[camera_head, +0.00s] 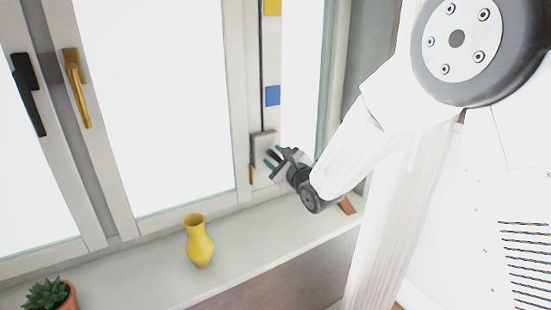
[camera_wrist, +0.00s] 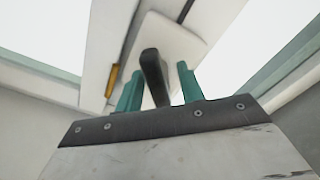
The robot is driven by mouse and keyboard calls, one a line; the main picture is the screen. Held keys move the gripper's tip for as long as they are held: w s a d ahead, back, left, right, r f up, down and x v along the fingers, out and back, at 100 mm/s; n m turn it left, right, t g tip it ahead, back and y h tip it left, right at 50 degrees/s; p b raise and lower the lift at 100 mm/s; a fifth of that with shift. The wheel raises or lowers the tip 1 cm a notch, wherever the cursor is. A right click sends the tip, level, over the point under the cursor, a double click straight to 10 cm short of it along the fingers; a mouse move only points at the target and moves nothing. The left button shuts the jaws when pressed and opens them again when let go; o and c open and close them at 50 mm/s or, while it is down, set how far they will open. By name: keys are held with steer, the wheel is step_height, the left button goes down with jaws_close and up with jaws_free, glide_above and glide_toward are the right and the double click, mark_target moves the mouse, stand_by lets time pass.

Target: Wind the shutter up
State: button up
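The shutter winder is a pale grey plate (camera_head: 263,146) on the window frame post, with a dark strip or cord (camera_head: 262,70) running up from it. In the wrist view the plate (camera_wrist: 176,38) fills the top middle, and a dark crank handle (camera_wrist: 153,72) sticks out from it. My gripper (camera_head: 276,157) is at the plate. Its teal fingers stand apart on either side of the handle in the wrist view (camera_wrist: 158,80). A gap shows at the right finger; contact at the left finger cannot be told. No shutter slats show in the bright panes.
A yellow vase (camera_head: 200,243) stands on the sill (camera_head: 150,276), left of my gripper. A potted succulent (camera_head: 50,295) is at the lower left. A yellow square (camera_head: 272,6) and a blue square (camera_head: 272,96) mark the post. Black (camera_head: 29,95) and gold (camera_head: 77,88) window handles are farther left.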

steer(key=v, duration=0.7)
steer(key=shift+s+d, duration=0.25)
steer(key=shift+s, duration=0.05)
